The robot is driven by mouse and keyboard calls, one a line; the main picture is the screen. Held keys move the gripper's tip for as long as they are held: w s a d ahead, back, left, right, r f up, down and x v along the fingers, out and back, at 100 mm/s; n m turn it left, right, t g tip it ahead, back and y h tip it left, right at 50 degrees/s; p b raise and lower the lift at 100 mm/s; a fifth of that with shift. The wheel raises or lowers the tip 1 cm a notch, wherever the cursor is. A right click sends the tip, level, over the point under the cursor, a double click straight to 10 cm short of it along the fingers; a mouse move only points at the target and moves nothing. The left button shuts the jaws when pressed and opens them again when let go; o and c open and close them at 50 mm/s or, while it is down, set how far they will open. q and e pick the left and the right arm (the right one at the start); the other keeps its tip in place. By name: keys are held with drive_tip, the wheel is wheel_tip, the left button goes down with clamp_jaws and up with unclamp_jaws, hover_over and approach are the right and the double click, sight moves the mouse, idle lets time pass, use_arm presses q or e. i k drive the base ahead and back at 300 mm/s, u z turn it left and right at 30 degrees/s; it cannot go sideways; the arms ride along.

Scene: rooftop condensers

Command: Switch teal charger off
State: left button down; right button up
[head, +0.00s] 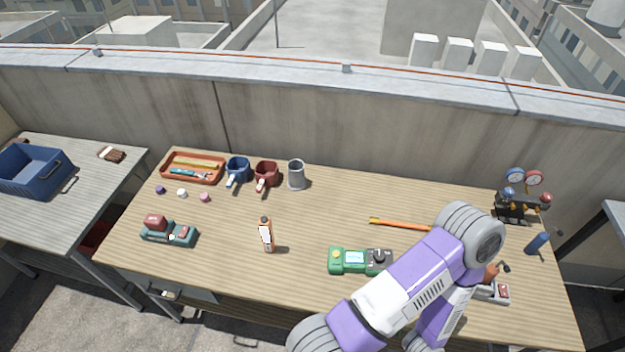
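The teal charger (170,236) sits near the front left of the wooden workbench. My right arm reaches in from the bottom over the right half of the bench, well away from the charger. Neither my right gripper nor my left gripper can be made out.
An orange tray (164,171), blue mug (237,170), red mug (266,174) and grey tankard (297,175) stand along the back. A bottle (267,236) and green meter (349,261) stand right of the charger. Gauges (515,205) stand far right.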

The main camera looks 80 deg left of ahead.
sight(185, 229)
drive_tip(key=u, duration=4)
drive_tip(key=k, duration=0.65)
drive_tip(key=u, duration=0.45)
drive_tip(key=i, duration=1.45)
drive_tip(key=u, duration=0.05)
